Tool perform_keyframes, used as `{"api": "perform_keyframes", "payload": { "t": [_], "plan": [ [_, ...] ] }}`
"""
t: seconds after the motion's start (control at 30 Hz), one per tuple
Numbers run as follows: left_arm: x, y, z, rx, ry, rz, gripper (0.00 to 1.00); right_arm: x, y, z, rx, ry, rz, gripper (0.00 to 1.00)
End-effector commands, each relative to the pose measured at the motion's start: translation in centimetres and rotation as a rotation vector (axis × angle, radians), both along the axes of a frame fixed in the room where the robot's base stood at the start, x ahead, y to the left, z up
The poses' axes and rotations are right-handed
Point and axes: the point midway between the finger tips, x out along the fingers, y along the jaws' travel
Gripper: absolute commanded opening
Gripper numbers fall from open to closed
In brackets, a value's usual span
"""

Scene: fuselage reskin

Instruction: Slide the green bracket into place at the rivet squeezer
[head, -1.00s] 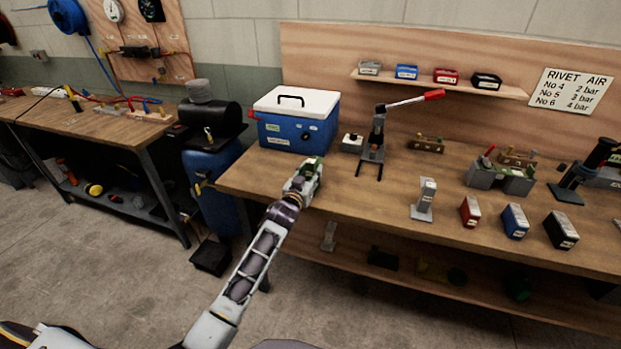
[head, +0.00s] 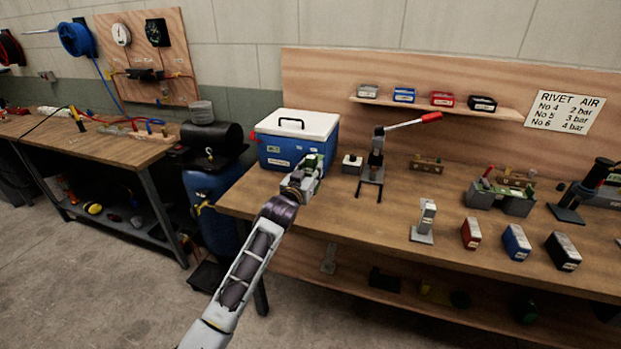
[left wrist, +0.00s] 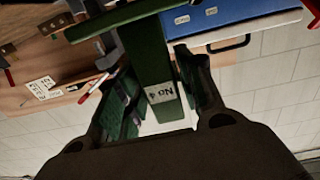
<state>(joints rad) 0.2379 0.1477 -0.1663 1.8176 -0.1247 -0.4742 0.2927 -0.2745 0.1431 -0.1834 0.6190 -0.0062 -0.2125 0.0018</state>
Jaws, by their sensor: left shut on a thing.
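My left gripper (head: 305,180) is shut on the green bracket, above the bench's left part, in front of the cooler. In the left wrist view the green bracket (left wrist: 148,62) sits between the fingers of the left gripper (left wrist: 165,92), with a "No 4" label on its face. In the head view only a little green shows at the fingertips. The rivet squeezer (head: 375,160), with a red-tipped lever, stands on the bench just right of my gripper, apart from it. My right gripper is not in view.
A blue cooler with a white lid (head: 297,125) stands behind my gripper. A small grey block (head: 352,164) is left of the squeezer. A grey stand (head: 425,220) and red, blue and black boxes (head: 516,243) are to the right. Bare bench lies in front of the squeezer.

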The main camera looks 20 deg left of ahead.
Motion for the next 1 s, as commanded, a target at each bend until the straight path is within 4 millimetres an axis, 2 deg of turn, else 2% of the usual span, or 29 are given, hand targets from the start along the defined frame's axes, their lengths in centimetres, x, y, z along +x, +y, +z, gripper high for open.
{"api": "perform_keyframes", "payload": {
  "t": [0.33,0.67,0.77,1.0],
  "plan": [
    [0.0,0.0,0.4,0.000,-0.003,-0.001,0.00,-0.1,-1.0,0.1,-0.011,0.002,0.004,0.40],
    [0.0,0.0,0.6,0.000,-0.004,-0.003,0.00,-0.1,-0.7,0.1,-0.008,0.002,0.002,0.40],
    [0.0,-0.2,1.4,0.002,-0.006,-0.011,0.00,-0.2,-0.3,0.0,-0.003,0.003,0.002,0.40],
    [-0.8,-1.1,6.0,0.002,-0.009,-0.044,0.00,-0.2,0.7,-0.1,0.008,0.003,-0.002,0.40]
  ]
}}
